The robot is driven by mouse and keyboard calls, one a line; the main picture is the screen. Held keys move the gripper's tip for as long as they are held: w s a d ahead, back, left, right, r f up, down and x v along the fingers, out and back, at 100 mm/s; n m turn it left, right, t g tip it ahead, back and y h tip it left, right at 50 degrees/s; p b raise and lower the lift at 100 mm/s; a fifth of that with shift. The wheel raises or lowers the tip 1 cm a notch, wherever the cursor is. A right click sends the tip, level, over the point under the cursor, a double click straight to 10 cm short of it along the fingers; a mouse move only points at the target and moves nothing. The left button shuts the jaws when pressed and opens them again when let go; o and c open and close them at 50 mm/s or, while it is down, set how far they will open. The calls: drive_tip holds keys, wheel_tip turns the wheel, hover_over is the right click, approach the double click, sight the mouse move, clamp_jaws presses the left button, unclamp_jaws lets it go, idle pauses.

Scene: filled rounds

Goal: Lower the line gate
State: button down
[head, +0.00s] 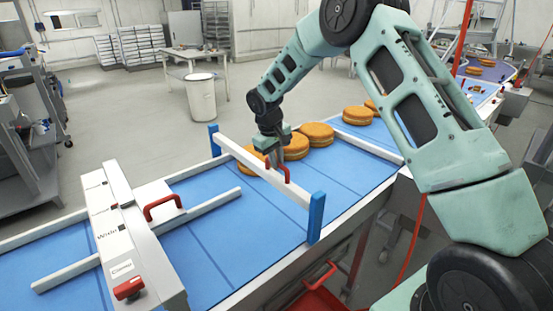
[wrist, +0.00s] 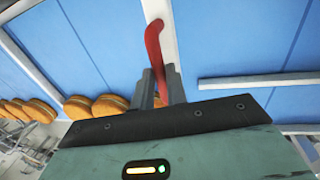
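The line gate is a white bar (head: 243,163) across the blue conveyor, between a left blue post (head: 214,141) and a right blue post (head: 316,218). It sits near the upper part of the posts, above the belt. A red handle (head: 284,171) stands on the bar; it also shows in the wrist view (wrist: 154,42). My gripper (head: 274,158) points down at the handle. In the wrist view its fingers (wrist: 161,88) are close together on both sides of the handle, apparently shut on it. The bar's underside is hidden.
Several round filled cakes (head: 317,131) stand on the belt (head: 345,168) behind the gate, the nearest close to it. In front, a white machine (head: 130,245) with a red handle (head: 163,206) spans the belt. A guide rail (head: 190,216) lies between; the belt there is bare.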

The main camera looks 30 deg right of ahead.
sight(276, 187)
wheel_tip(276, 187, down, 11)
drive_tip(key=b, duration=0.7)
drive_tip(key=shift+b, duration=0.35)
drive_tip(key=c, duration=1.4)
unclamp_jaws()
drive_tip(key=shift+f, duration=0.15)
drive_tip(key=a+r+b, duration=0.3)
drive_tip(key=r, duration=1.4)
drive_tip(key=shift+s+a+r+b, duration=0.15)
drive_tip(key=shift+s+a+b, duration=0.05)
drive_tip(key=shift+s+b, duration=0.15)
